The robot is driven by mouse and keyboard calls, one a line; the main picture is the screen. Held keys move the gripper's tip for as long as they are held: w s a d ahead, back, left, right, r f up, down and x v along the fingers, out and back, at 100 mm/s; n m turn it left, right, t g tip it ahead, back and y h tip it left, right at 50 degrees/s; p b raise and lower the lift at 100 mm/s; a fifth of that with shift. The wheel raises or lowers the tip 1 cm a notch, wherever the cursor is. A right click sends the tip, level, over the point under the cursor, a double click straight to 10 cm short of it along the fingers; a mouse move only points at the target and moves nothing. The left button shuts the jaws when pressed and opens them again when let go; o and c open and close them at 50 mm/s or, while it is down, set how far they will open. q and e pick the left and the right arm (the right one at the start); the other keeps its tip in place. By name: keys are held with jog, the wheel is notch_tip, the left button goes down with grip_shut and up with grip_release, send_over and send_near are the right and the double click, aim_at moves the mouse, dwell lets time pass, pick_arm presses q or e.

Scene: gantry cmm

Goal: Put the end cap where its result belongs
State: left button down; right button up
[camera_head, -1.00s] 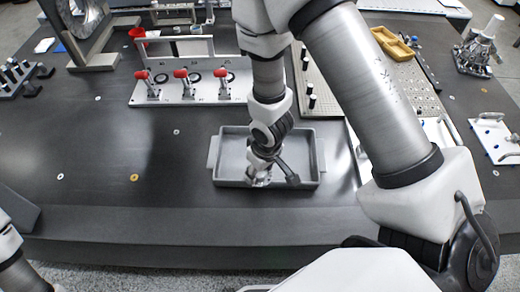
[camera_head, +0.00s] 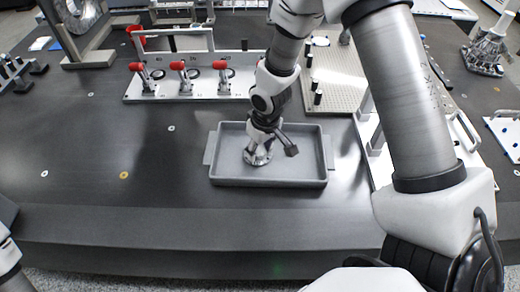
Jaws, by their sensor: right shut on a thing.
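My right gripper (camera_head: 262,140) points down over the grey tray (camera_head: 310,182) near the front middle of the table. It is shut on a small silvery metal part, the end cap (camera_head: 257,156), inside the tray's outline. Whether the end cap touches the tray floor I cannot tell. The rest of the tray looks empty. Of my left arm only a piece shows at the lower left edge; its gripper is out of the picture.
A fixture plate with several red-knobbed clamps (camera_head: 182,66) stands behind the tray. A perforated plate (camera_head: 338,75) with black pins lies at back right. A metal fixture (camera_head: 484,52) stands far right. The dark table (camera_head: 90,135) is clear left of the tray.

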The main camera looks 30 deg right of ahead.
aim_at(265, 160)
jog(key=shift+s+f, duration=0.1)
jog(key=o, duration=1.3)
jog(key=shift+r, duration=0.4)
notch_tip(265, 160, up, 11)
jog(key=s+p, duration=0.1)
jog(key=p, duration=0.1)
jog(key=shift+s+d+r, duration=0.15)
jog(key=shift+s+r, duration=0.05)
jog(key=shift+s, duration=0.2)
